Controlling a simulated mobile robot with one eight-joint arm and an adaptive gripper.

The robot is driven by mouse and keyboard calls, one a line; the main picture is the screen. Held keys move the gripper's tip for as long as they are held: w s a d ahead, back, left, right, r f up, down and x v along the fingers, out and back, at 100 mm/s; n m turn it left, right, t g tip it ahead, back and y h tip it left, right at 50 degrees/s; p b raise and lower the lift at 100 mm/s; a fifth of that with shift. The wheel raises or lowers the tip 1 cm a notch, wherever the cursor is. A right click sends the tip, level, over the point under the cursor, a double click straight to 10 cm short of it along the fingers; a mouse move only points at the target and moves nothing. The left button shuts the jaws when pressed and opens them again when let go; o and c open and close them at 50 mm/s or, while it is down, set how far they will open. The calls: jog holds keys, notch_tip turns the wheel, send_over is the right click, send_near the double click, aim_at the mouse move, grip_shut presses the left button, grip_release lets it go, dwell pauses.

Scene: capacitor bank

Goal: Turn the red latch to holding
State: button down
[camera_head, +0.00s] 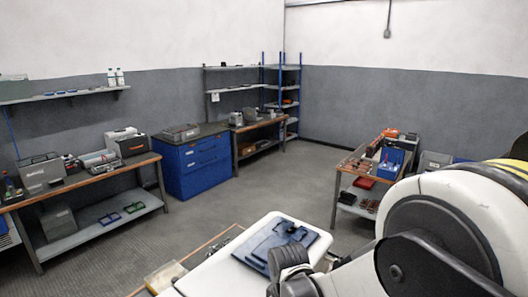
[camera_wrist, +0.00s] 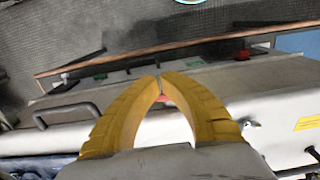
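My gripper (camera_wrist: 160,79) shows in the wrist view with its two yellow fingers bowed apart in the middle and their tips together. A small reddish patch (camera_wrist: 164,99) shows in the gap just behind the tips. I cannot tell whether it is the red latch or whether the fingers touch it. Another small red piece (camera_wrist: 242,55) lies farther right, by the wooden edge. The fingers hide part of the pale housing (camera_wrist: 210,82) beneath them. No latch can be made out in the head view, and my gripper does not show there.
A dark handle (camera_wrist: 65,113) stands at left on the housing, and a small metal fitting (camera_wrist: 250,123) and yellow label (camera_wrist: 307,123) are at right. In the head view, a blue cabinet (camera_head: 195,165), a left bench (camera_head: 85,183) and a right bench (camera_head: 345,180) surround open floor (camera_head: 285,190).

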jog(key=shift+s+a+f+b, duration=0.1)
jog(key=shift+s+a+b, duration=0.1)
jog(key=shift+s+b, duration=0.4)
jog(key=shift+s+a+b, duration=0.2)
jog(key=shift+a+b, duration=0.1)
jog(key=shift+b, duration=0.2)
jog(key=shift+a, duration=0.15)
jog(key=shift+s, duration=0.2)
notch_tip(320, 180, up, 6)
jog(key=p, duration=0.3)
jog(key=shift+s+d+p, duration=0.2)
jog(key=shift+p, duration=0.15)
